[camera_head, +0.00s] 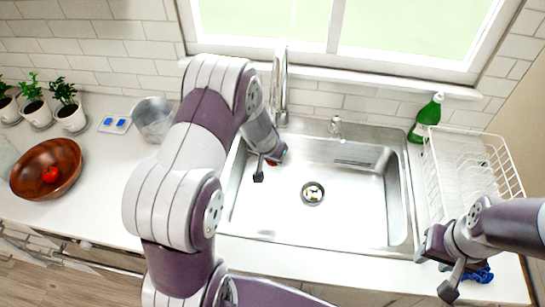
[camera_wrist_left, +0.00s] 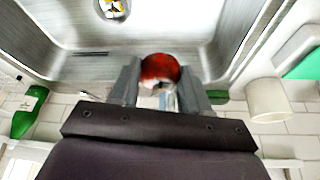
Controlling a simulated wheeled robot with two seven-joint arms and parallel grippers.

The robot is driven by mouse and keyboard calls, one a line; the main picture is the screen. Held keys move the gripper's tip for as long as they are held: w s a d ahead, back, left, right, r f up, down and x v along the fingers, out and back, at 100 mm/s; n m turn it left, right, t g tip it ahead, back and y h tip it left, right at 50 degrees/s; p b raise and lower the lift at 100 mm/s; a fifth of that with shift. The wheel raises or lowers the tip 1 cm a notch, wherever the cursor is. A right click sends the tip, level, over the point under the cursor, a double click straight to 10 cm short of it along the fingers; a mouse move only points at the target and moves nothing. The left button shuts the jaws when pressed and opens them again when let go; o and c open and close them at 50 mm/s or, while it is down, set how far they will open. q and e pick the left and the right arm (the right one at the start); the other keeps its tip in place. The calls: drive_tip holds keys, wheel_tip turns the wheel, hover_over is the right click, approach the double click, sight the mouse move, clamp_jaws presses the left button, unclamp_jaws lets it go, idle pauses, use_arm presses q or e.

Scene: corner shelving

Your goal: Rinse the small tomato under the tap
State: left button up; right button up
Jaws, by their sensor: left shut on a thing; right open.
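The tap (camera_head: 281,90) rises behind the sink (camera_head: 345,205); no running water can be made out in the head view. My left gripper (camera_head: 270,164) is over the left part of the sink, in front of the tap. It is shut on a small red tomato (camera_wrist_left: 160,68), held between its two fingers in the left wrist view. In the head view only a bit of the tomato shows. Another red tomato (camera_head: 50,175) lies in a brown wooden bowl (camera_head: 70,158) on the left counter. My right gripper (camera_head: 440,270) is open and empty at the front right.
A white dish rack (camera_head: 475,165) and a green bottle (camera_head: 426,117) stand right of the sink. A metal pot (camera_head: 153,118), a tray with blue items (camera_head: 115,124) and potted plants (camera_head: 68,108) are at left. A blue item (camera_head: 480,275) lies near my right gripper.

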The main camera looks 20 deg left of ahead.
use_arm(q)
drive_tip(key=shift+r, duration=0.1)
drive_tip(key=shift+d, duration=0.2)
drive_tip(key=shift+w+d, duration=0.2)
drive_tip(key=shift+d, duration=0.15)
drive_tip(key=shift+a, duration=0.1)
drive_tip(key=shift+s+a, duration=0.15)
drive_tip(key=shift+a, duration=0.2)
drive_tip(key=shift+s+a, duration=0.1)
drive_tip(key=shift+a, duration=0.05)
